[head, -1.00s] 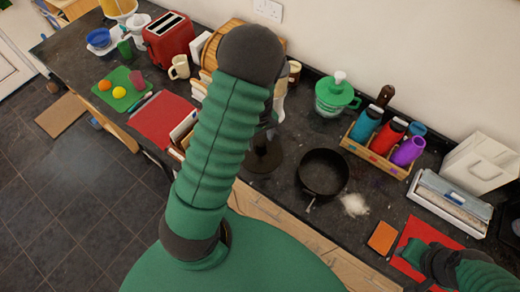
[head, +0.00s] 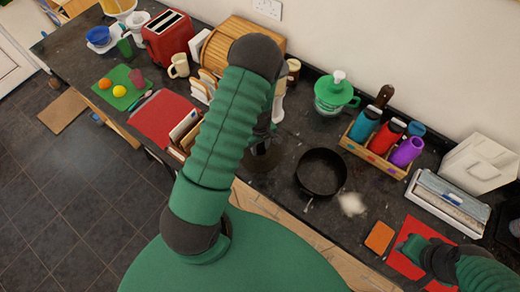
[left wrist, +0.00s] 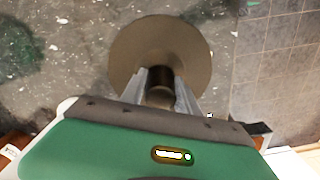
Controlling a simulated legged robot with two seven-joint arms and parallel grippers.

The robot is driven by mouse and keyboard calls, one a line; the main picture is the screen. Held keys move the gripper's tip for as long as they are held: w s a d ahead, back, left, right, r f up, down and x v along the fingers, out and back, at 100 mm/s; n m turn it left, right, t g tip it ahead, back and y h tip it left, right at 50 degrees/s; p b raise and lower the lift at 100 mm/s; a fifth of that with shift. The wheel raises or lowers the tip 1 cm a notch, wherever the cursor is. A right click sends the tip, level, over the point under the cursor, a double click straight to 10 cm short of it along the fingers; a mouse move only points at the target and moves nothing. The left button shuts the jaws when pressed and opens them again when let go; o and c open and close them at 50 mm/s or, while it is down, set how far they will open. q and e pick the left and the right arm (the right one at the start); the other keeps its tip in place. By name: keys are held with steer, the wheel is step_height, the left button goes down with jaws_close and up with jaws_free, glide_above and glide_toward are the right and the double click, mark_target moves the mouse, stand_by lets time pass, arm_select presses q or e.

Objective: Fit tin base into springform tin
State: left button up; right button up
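The tin base (head: 262,160) is a dark round disc with an upright knob, low over or on the dark counter left of the springform tin. In the left wrist view the disc (left wrist: 130,55) shows brownish below my fingers. My left gripper (left wrist: 160,82) has a finger on each side of the knob, with no clear gap, and appears shut on it. In the head view my left arm partly hides this gripper (head: 264,138). The springform tin (head: 321,173) is a black, round, empty ring to the right. My right gripper (head: 418,252) is over a red mat; its fingers are unclear.
A white powdery patch (head: 351,203) lies right of the tin. A wooden crate (head: 377,157) with coloured bottles stands behind it. A wooden rack (head: 188,132) stands left of my left arm.

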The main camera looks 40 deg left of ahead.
arm_select(q)
jaws_close()
steer(key=shift+r, duration=0.1)
